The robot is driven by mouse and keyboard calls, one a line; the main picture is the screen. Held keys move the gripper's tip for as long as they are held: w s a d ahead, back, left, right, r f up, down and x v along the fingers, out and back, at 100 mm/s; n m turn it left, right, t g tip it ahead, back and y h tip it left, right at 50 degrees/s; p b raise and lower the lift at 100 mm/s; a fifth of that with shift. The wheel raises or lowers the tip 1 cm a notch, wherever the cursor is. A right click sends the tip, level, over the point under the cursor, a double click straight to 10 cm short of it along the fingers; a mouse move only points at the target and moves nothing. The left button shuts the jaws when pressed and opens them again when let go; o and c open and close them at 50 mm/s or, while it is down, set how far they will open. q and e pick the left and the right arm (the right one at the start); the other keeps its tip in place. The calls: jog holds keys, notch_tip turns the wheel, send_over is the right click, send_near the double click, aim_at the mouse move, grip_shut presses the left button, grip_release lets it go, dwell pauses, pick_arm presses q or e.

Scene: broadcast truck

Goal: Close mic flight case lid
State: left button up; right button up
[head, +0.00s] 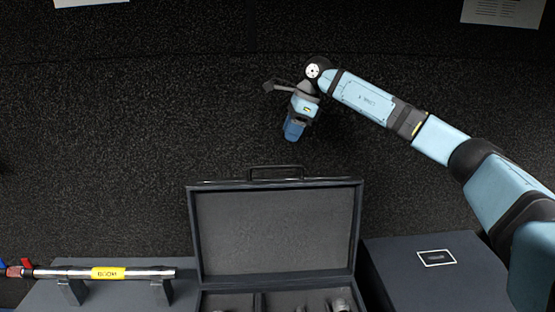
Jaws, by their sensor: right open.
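The mic flight case (229,302) stands at the bottom middle, cut off by the picture's lower edge. Its grey-lined lid (275,232) is raised and open, with a dark handle (276,170) on its top edge. Parts of several items show in the case's compartments. My right gripper (292,130) is beyond the lid, a little right of the handle and apart from it. It is open and I see nothing in it. Its fingers are small and partly hidden by the wrist. My left gripper is not in view.
A metal boom pole (145,273) with a yellow label rests on stands at the lower left. A dark grey box (425,275) is right of the case. Papers (503,10) show on the dark carpeted surface at top. The space around the lid's top is clear.

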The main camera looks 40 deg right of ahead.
jog(key=p+x, duration=0.1)
jog(key=x, duration=0.8)
jog(key=shift+w+p, duration=0.1)
jog(key=shift+p, duration=0.25)
jog(key=shift+a+f, duration=0.15)
jog(key=shift+f, duration=0.25)
jog(key=shift+c, duration=0.2)
grip_shut()
